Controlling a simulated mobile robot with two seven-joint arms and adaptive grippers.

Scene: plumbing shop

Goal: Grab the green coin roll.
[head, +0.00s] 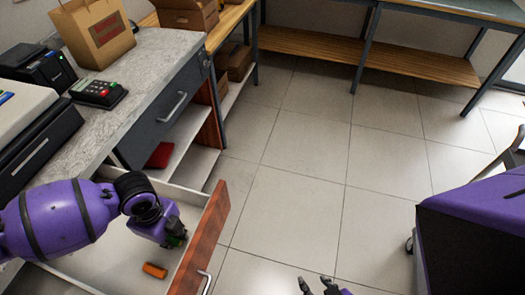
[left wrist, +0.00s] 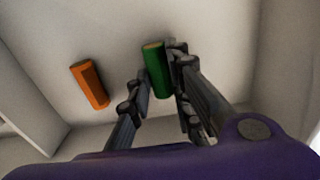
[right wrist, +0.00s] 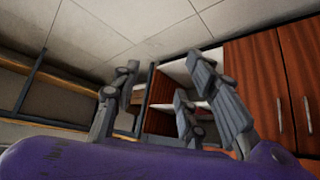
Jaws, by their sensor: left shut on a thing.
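The green coin roll (left wrist: 156,72) stands between the fingers of my left gripper (left wrist: 158,82) in the left wrist view, and the gripper is shut on it. In the head view my left gripper (head: 174,238) is inside the open drawer, and only a little green of the roll shows at its tip. An orange roll (head: 155,270) lies on the drawer floor nearby; it also shows in the left wrist view (left wrist: 89,84), apart from the fingers. My right gripper (head: 319,286) is over the floor at the bottom edge, its fingers spread and empty in the right wrist view (right wrist: 163,75).
The open drawer's wooden front (head: 203,239) stands right of my left gripper. The counter (head: 150,68) above holds a card terminal (head: 98,92), a paper bag (head: 92,32) and a black device (head: 38,66). A red item (head: 160,155) lies on a shelf.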

